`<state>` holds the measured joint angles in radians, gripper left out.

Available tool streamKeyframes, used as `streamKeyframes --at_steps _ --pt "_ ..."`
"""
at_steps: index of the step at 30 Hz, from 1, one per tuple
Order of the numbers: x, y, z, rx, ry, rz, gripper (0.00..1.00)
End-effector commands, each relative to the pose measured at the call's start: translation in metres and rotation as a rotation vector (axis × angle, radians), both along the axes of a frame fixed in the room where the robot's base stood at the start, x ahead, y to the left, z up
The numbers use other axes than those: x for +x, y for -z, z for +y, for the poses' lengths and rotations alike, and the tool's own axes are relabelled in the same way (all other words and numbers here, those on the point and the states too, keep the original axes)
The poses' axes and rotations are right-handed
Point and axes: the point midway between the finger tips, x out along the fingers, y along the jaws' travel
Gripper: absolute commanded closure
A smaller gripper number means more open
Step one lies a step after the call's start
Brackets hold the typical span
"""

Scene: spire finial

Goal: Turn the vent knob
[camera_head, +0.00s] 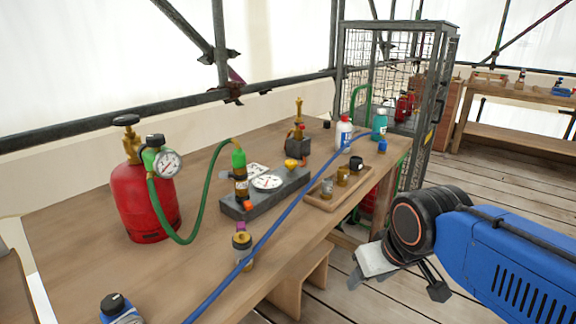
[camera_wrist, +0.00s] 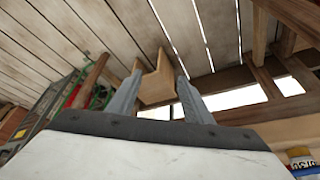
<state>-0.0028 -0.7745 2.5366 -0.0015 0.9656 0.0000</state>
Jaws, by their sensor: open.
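A grey test block (camera_head: 268,194) stands on the bench with a white dial (camera_head: 267,182). It carries a yellow knob (camera_head: 291,164) at the far end and a small orange-red knob (camera_head: 248,206) at the near end. I cannot tell which is the vent knob. A green-topped fitting (camera_head: 239,160) on the block joins a green hose. My gripper (camera_head: 398,286) is off the bench's right side, apart from the block and lower in the picture. In the wrist view my gripper (camera_wrist: 158,75) is open and empty, with wood behind its fingers.
A red cylinder (camera_head: 145,201) with a gauge stands left on the bench (camera_head: 90,262). A blue hose (camera_head: 275,226) crosses the bench diagonally. A wooden tray (camera_head: 325,204) with small jars lies right of the block. A mesh cage (camera_head: 385,70) stands behind.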

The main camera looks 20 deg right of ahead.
Motion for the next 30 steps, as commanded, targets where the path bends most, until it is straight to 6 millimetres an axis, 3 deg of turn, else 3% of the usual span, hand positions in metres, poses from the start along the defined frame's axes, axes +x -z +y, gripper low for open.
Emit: streamKeyframes --at_steps 17,20,30 --pt "0.004 -0.006 0.000 -0.003 -0.010 0.004 0.54" --pt "0.017 -0.024 0.002 -0.014 -0.039 0.018 0.54" --pt "0.097 -0.129 0.013 -0.079 -0.245 0.115 0.54"
